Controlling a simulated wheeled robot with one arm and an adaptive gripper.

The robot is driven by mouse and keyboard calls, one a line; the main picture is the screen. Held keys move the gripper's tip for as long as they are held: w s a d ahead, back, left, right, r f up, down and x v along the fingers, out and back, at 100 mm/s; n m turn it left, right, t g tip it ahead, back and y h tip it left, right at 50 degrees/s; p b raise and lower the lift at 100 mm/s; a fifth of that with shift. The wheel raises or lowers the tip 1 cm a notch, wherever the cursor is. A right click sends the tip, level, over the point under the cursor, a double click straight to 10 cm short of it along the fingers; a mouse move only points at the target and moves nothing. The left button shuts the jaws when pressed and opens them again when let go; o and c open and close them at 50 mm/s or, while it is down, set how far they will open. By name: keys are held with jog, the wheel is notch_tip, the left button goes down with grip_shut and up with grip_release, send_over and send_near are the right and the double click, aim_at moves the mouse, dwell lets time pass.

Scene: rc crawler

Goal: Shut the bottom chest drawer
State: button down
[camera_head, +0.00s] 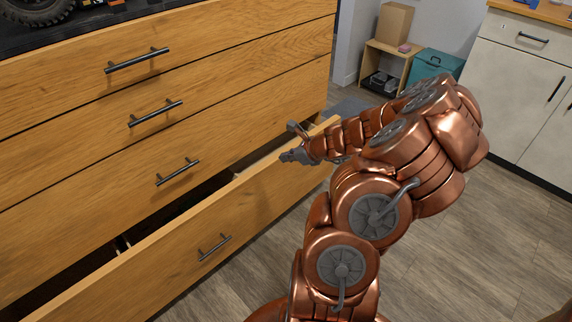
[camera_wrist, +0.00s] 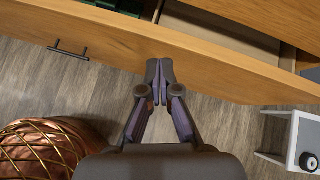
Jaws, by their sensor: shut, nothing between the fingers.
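The wooden chest (camera_head: 170,80) fills the left of the head view. Its bottom drawer (camera_head: 165,255) is pulled out, with a dark gap behind its front and a black bar handle (camera_head: 214,247) on its face. The upper drawers look shut. My gripper (camera_head: 284,157) is shut and empty at the right part of the bottom drawer's front, near its top edge. In the wrist view, the shut fingertips (camera_wrist: 159,66) overlap the outer side of the drawer front (camera_wrist: 215,68); I cannot tell whether they touch it. The handle (camera_wrist: 68,50) lies left of the fingers there.
A small shelf (camera_head: 388,65) with a box and a teal chest (camera_head: 437,63) stand at the back. White cabinets (camera_head: 520,85) are at the right. A grey stand (camera_wrist: 297,140) shows at right in the wrist view.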

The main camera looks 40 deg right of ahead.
jog(key=s+d+f+m+h, duration=0.2)
jog(key=s+d+f+m, duration=0.2)
jog(key=d+f, duration=0.15)
jog(key=b, duration=0.4)
send_near(281, 162)
notch_tip(281, 162, down, 4)
jog(key=w, duration=0.3)
jog(key=shift+w, duration=0.9)
